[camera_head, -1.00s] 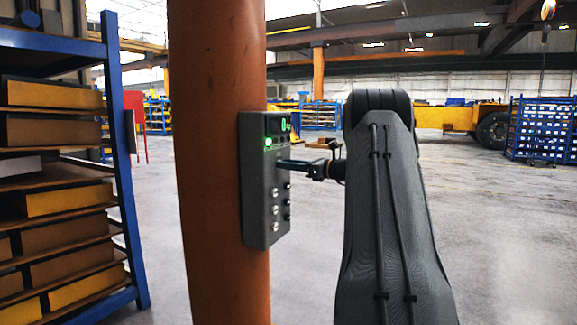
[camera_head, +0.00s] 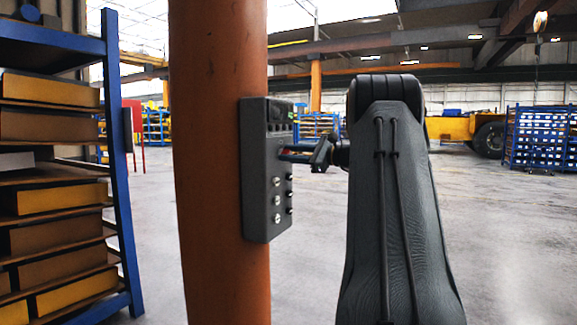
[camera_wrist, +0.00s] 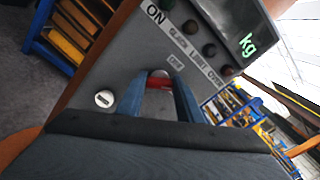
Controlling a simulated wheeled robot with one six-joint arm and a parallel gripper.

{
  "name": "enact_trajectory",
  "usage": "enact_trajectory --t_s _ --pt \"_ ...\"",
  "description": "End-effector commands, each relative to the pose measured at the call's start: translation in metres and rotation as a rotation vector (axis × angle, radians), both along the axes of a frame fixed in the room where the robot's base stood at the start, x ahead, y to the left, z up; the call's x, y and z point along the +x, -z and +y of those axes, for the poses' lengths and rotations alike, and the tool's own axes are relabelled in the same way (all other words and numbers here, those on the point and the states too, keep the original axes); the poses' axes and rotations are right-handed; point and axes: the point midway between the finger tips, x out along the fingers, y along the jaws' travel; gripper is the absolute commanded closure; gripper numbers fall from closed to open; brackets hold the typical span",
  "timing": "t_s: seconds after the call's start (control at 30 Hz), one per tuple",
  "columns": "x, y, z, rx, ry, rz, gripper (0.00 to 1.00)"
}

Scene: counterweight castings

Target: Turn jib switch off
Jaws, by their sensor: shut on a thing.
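A dark grey control box (camera_head: 267,185) is fixed to the side of an orange column (camera_head: 215,170). My gripper (camera_head: 287,151) reaches it from the right, at the upper part of its face. In the wrist view my gripper's two blue-grey fingers (camera_wrist: 158,88) are closed on a small red switch handle (camera_wrist: 160,79), which is mostly hidden between them. An ON label (camera_wrist: 156,14) and a smaller label, seemingly OFF, (camera_wrist: 175,63) show near it.
Unlit lamps (camera_wrist: 209,50) sit beside the switch and a silver round fitting (camera_wrist: 104,98) is close to the left finger. A blue rack (camera_head: 118,165) with yellow and brown boxes stands at left. The floor (camera_head: 310,270) right of the column is open.

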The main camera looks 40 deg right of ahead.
Motion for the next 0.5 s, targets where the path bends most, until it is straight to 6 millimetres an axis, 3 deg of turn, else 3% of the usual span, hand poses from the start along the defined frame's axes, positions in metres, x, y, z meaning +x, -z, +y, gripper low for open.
enact_trajectory --t_s 0.5 --pt "0.0004 0.0063 0.0018 -0.457 -0.001 -0.189 0.9"
